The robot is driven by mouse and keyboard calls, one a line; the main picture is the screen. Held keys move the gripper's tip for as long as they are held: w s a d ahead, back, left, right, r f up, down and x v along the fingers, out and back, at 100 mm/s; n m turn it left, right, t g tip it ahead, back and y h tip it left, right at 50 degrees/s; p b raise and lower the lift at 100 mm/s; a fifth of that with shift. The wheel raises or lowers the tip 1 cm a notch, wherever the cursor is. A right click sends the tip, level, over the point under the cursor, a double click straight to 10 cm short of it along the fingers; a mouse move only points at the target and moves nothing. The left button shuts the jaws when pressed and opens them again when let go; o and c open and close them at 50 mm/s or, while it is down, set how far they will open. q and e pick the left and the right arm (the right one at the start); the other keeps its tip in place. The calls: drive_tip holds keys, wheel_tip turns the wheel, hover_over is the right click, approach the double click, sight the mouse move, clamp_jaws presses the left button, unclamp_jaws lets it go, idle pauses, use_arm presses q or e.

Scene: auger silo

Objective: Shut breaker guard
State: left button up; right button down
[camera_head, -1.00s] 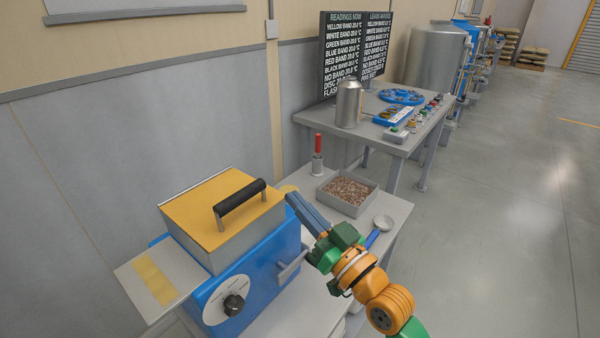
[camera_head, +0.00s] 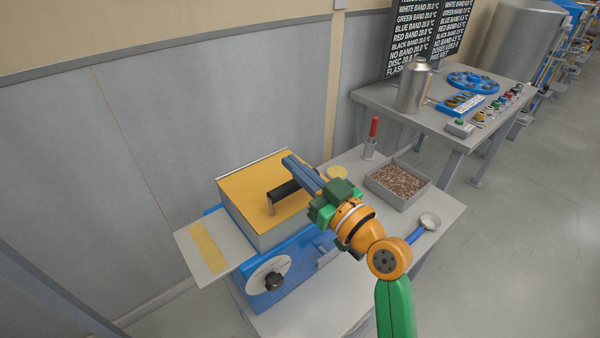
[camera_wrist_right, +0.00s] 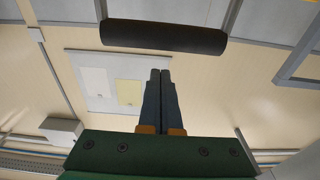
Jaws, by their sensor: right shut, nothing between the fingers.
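The breaker is a blue machine (camera_head: 292,262) on a grey table, with a dial on its front. Its guard (camera_head: 240,190) is a grey box with a yellow top and a black bar handle (camera_head: 281,192); it sits level on the blue body, with no gap that I can make out. My right gripper (camera_head: 290,160) is shut and empty, its fingers over the guard's back right part and covering the handle's right end. In the right wrist view the closed fingertips (camera_wrist_right: 160,73) point toward the handle (camera_wrist_right: 163,37), with no clear contact. My left gripper is not in view.
A tray of brown pieces (camera_head: 397,186), a red-handled tool (camera_head: 371,138) and a small scoop (camera_head: 428,222) are on the table to the right. A second table (camera_head: 450,122) behind holds a metal flask (camera_head: 413,86) and a blue ring (camera_head: 473,82). A wall stands behind.

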drive_tip(key=shift+s+d+f, duration=0.15)
drive_tip(key=shift+d+f, duration=0.05)
drive_tip(key=shift+f, duration=0.6)
drive_tip(key=shift+s+d+f, duration=0.2)
drive_tip(key=shift+s+f, duration=0.1)
drive_tip(key=shift+f, duration=0.2)
drive_tip(key=shift+w, duration=0.1)
